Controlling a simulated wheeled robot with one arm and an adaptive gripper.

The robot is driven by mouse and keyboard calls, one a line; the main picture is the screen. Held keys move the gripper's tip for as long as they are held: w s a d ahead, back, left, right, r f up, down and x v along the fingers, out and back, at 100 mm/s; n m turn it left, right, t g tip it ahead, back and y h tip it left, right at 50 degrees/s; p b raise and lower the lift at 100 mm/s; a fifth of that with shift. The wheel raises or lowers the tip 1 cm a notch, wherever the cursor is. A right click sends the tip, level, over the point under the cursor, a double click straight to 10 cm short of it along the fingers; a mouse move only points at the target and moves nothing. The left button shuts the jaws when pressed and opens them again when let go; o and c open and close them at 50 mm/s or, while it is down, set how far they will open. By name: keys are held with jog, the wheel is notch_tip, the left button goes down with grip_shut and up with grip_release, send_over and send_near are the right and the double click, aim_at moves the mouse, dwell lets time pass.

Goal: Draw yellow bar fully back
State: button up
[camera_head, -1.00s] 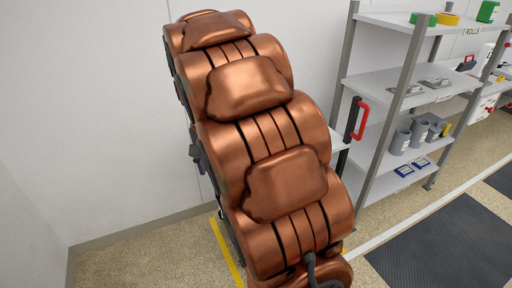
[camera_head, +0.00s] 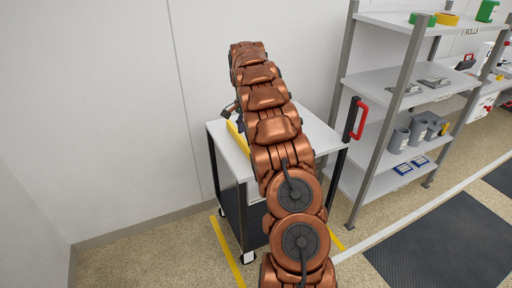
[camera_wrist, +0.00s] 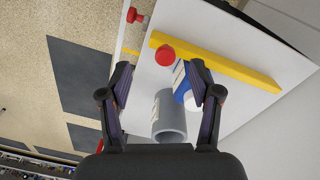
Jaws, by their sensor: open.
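The yellow bar (camera_wrist: 215,62) lies across the white cart top in the wrist view, a long straight strip running from the upper middle down to the right. In the head view, part of the yellow bar (camera_head: 237,138) shows at the left of the cart top, and my arm hides the rest. My gripper (camera_wrist: 160,73) is open, its two dark fingers spread over the cart top. No finger visibly grips the bar; I cannot tell the height above it.
Near the fingers are a red round cap (camera_wrist: 165,55), a blue and white item (camera_wrist: 184,88) and a grey cylinder (camera_wrist: 169,115). The cart (camera_head: 222,132) stands by the wall. A shelf rack (camera_head: 380,75) stands to its right. A dark mat (camera_head: 440,240) lies on the floor.

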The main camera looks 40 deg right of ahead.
jog(key=shift+m+t, duration=0.3)
jog(key=shift+m, duration=0.3)
jog(key=d, duration=0.1)
jog(key=d+f, duration=0.2)
jog(key=d, duration=0.1)
jog(key=shift+w+f, duration=0.15)
jog(key=shift+w, duration=0.15)
jog(key=shift+d+f, duration=0.3)
jog(key=shift+f, duration=0.05)
jog(key=shift+f+p, duration=1.4)
jog(key=shift+f, duration=2.4)
grip_shut()
